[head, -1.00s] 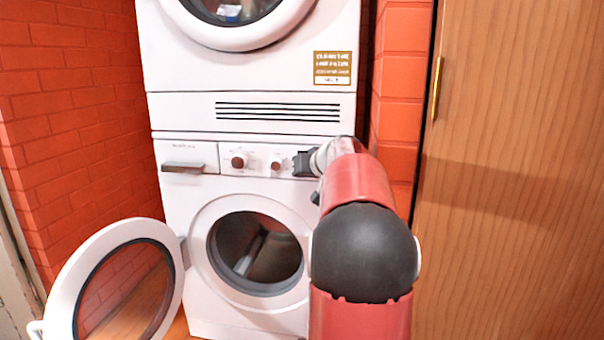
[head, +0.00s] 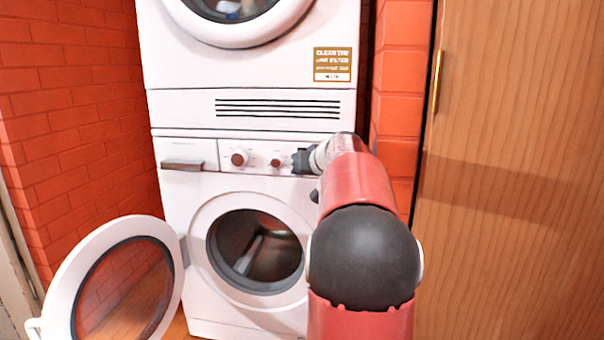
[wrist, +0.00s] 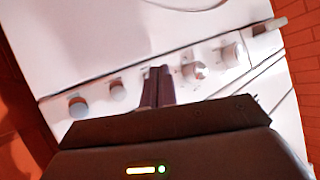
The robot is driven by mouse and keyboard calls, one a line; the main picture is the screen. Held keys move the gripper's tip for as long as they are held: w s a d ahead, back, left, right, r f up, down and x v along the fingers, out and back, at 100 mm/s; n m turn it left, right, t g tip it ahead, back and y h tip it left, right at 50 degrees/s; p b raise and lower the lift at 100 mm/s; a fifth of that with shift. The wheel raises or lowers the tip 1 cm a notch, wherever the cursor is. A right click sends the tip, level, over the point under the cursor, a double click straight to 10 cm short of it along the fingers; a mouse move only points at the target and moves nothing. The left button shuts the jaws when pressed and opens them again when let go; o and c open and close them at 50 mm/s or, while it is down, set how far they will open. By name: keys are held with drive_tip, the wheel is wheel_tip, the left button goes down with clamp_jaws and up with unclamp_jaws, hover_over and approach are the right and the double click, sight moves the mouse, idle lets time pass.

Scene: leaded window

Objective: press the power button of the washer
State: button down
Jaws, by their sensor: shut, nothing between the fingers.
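The washer (head: 200,225) is the lower white machine in the head view, with its round door open. Its control panel (head: 228,146) carries a larger knob (head: 238,158) and a smaller one (head: 275,162) left of my gripper (head: 297,161). My gripper is shut and empty, in front of the panel's right part. In the wrist view its fingertips (wrist: 157,72) are together, between a round control (wrist: 117,90) on the left and a knob (wrist: 194,71) on the right. Another control (wrist: 78,107) lies farther left. I cannot tell which is the power button or whether the fingertips touch the panel.
A dryer (head: 180,60) is stacked on the washer. The open washer door (head: 62,290) swings out at the lower left. A drawer handle (head: 183,165) sticks out at the panel's left. A wooden cabinet (head: 515,120) stands close on the right, and brick walls (head: 75,100) flank the machines.

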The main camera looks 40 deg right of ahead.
drive_tip(key=s+a+b, duration=0.3)
drive_tip(key=s+a, duration=0.1)
drive_tip(key=shift+a, duration=0.3)
idle(0.4)
idle(0.4)
drive_tip(key=s+a+n+g+y+p, duration=0.1)
drive_tip(key=s+a+p, duration=0.2)
drive_tip(key=a, duration=0.7)
drive_tip(key=s+a+n+g+y+p, duration=0.15)
drive_tip(key=s+a, duration=0.25)
drive_tip(key=a, duration=0.6)
drive_tip(key=s+a+f+n+g+p, duration=0.1)
drive_tip(key=s+a+f+g+p, duration=0.1)
drive_tip(key=s+a, duration=0.4)
drive_tip(key=s+a+f+n+g+p, duration=0.1)
drive_tip(key=s+a+f+p, duration=0.3)
drive_tip(key=s, duration=0.8)
wheel_tip(320, 180, down, 3)
drive_tip(key=shift+s+a+r+g+p, duration=0.1)
drive_tip(key=shift+s+a+g+p, duration=0.3)
drive_tip(key=shift+a, duration=0.75)
